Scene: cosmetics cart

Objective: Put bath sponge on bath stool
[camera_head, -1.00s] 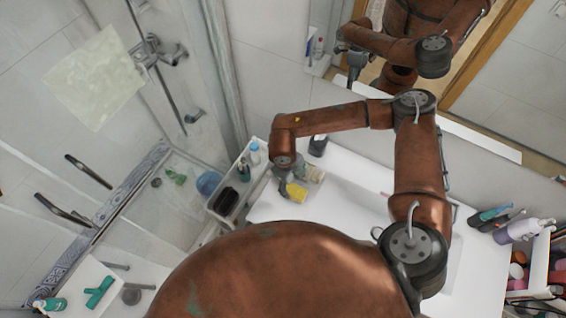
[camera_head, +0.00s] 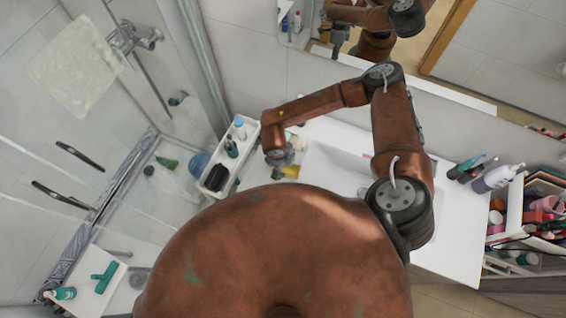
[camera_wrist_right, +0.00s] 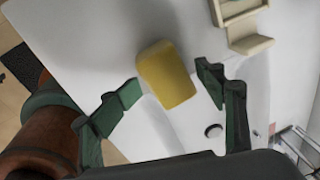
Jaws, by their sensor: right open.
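The bath sponge is a yellow block (camera_wrist_right: 168,75) lying on the white counter. In the head view a small part of the sponge (camera_head: 290,171) shows beside my right gripper (camera_head: 284,160), which covers the rest. In the right wrist view the green fingers of my right gripper (camera_wrist_right: 168,90) are spread wide, with the sponge between and just beyond the tips. No finger visibly touches it. I cannot single out the bath stool with certainty; a white surface (camera_head: 84,290) at the lower left holds a green squeegee and a green bottle. My left gripper is not in view.
A white caddy (camera_head: 212,189) with bottles and a dark brush stands left of the gripper. A pale wooden holder (camera_wrist_right: 250,44) lies near the sponge. Bottles (camera_head: 497,178) and a filled organiser (camera_head: 510,215) are at the right. A glass shower area lies left.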

